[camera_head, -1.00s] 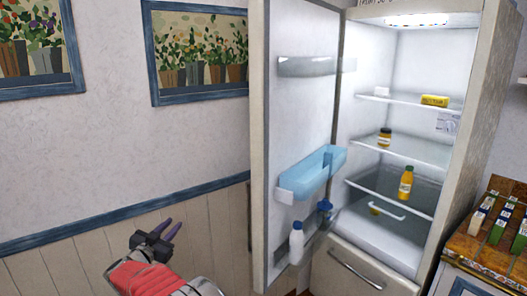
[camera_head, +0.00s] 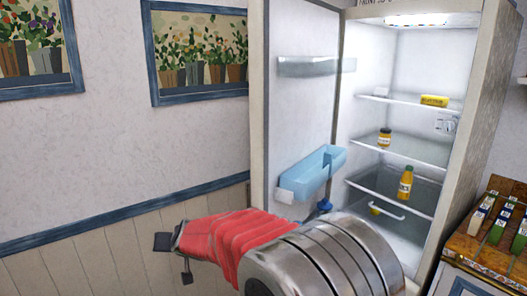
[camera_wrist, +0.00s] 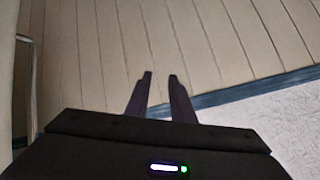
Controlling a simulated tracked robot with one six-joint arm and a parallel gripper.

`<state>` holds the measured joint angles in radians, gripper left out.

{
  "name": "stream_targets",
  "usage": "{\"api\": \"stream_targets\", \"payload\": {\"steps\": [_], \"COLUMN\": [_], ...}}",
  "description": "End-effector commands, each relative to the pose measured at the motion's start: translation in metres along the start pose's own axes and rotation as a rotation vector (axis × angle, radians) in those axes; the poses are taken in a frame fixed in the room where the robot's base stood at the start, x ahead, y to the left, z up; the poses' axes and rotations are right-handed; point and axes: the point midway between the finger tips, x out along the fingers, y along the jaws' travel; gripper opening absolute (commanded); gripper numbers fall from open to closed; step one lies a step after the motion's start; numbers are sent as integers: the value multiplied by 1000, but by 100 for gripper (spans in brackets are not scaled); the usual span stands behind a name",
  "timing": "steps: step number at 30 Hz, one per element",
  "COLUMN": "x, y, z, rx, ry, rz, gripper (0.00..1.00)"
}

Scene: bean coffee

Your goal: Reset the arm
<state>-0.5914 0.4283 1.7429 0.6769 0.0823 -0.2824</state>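My gripper shows in the wrist view (camera_wrist: 160,85) with its two dark fingers apart and nothing between them. Behind the fingers are beige wall panelling and a blue trim strip. In the head view my arm, with its red sleeve, reaches leftward across the lower middle in front of the fridge.
The fridge (camera_head: 485,130) stands open at right, its door (camera_head: 300,120) swung out with a blue door bin (camera_head: 312,172). A yellow bottle (camera_head: 405,183), a jar (camera_head: 384,138) and a yellow box (camera_head: 434,101) sit on shelves. A wooden counter (camera_head: 470,250) is at far right.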

Motion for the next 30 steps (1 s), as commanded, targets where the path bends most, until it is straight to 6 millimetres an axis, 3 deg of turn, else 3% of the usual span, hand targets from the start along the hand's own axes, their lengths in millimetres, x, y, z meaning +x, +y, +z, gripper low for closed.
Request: {"api": "stream_targets", "payload": {"steps": [15,30], "x": [-153,-298], "y": [82,163], "z": [82,161], "rx": [-23,-10], "ry": [-333,-523], "rz": [82,250], "gripper": [22,22]}}
